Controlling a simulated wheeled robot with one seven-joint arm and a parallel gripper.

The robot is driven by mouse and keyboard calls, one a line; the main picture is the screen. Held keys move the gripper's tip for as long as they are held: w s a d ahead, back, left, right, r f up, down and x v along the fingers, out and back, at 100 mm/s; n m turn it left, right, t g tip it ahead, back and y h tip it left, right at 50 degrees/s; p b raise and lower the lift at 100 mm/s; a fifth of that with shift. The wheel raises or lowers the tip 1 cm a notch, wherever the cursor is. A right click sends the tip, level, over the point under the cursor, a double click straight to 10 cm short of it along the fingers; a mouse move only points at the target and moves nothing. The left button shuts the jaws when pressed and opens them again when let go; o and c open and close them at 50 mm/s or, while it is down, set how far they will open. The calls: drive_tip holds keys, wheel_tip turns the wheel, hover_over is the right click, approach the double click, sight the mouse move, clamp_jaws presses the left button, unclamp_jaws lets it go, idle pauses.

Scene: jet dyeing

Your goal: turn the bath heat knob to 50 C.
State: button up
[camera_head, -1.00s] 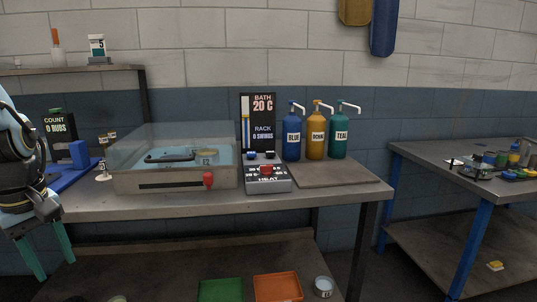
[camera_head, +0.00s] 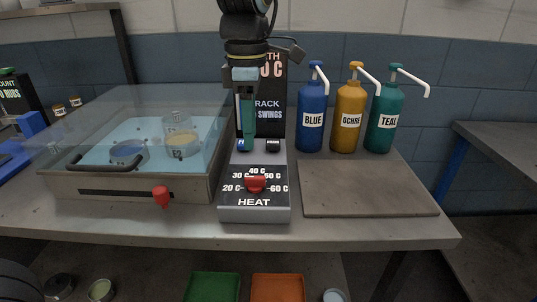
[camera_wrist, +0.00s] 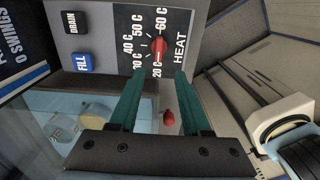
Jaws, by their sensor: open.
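The red bath heat knob (camera_head: 256,184) is on the sloped grey HEAT panel (camera_head: 254,214), inside a printed scale from 20 C at left to 60 C at right. Its bar lies roughly along the 20–60 line. The wrist view shows the knob (camera_wrist: 158,47) with a pale mark on its 20 C side. My gripper (camera_head: 247,137) points down over the back of the panel, near its buttons. In the wrist view my gripper (camera_wrist: 159,73) is open and empty, its fingers apart, with the knob visible beyond the gap. The bath display (camera_head: 271,95) is partly hidden by my arm.
The clear-lidded bath (camera_head: 140,185) with a red-handled valve (camera_head: 161,196) stands just left of the panel. Blue (camera_head: 312,115), ochre (camera_head: 349,118) and teal (camera_head: 384,122) pump bottles stand behind right. An empty board (camera_head: 365,190) lies right of the panel.

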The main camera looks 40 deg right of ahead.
sight(255, 177)
drive_tip(key=f, duration=0.7)
drive_tip(key=f+p, duration=0.1)
drive_tip(key=f, duration=0.2)
drive_tip(key=shift+d+f, duration=0.3)
drive_tip(key=shift+f, duration=0.05)
clamp_jaws()
